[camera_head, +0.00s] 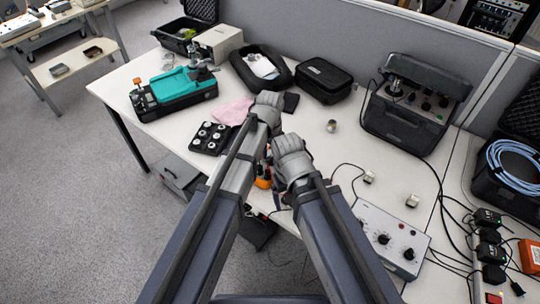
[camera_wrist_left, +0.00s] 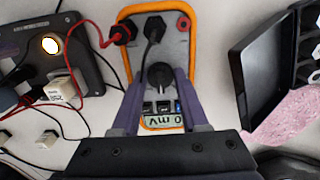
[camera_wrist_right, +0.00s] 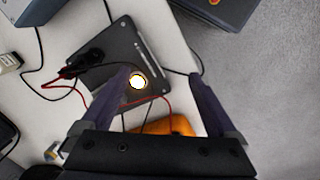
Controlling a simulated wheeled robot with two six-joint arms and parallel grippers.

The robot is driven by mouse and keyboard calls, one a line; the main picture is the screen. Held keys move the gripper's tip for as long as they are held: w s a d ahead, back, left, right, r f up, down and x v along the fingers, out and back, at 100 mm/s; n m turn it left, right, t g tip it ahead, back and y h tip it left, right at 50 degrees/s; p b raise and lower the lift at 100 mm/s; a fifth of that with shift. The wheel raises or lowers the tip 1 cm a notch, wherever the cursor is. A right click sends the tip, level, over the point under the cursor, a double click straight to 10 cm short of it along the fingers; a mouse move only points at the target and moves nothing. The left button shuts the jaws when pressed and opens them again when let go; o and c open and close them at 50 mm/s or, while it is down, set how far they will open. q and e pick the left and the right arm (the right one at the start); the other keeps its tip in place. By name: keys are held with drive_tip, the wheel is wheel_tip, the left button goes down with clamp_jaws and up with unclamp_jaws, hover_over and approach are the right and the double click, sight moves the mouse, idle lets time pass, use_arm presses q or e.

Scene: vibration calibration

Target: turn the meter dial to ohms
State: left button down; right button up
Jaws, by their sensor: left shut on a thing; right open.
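The meter, in an orange frame (camera_wrist_left: 235,80), fills the middle of the left wrist view, with its dial (camera_wrist_left: 160,73) facing the camera. Its display (camera_wrist_left: 178,121) shows "0 mV", upside down in this view. Red and black leads plug into its face. My left gripper (camera_wrist_left: 161,82) is shut on the dial, one finger at each side; the pointer mark is hard to read. In the head view the meter (camera_head: 264,181) is mostly hidden by my arms. My right gripper (camera_wrist_right: 163,88) is open and empty, with an orange edge of the meter (camera_wrist_right: 178,126) below its fingers.
A control box with knobs (camera_head: 392,236) stands at the right front, cables beside it. A black tray of round parts (camera_head: 210,137), a pink cloth (camera_head: 233,110) and a teal-topped device (camera_head: 182,84) lie left. The table's front edge is close below my arms.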

sight(270, 158)
use_arm(q)
drive_tip(key=shift+c, duration=2.2)
unclamp_jaws()
drive_tip(key=shift+r, duration=0.15)
use_arm(e)
drive_tip(key=shift+r, duration=0.1)
use_arm(q)
wheel_tip(270, 158, up, 8)
drive_tip(key=p, duration=0.8)
drive_tip(key=shift+f, duration=0.2)
use_arm(e)
wheel_tip(270, 158, up, 8)
drive_tip(key=shift+f, duration=0.2)
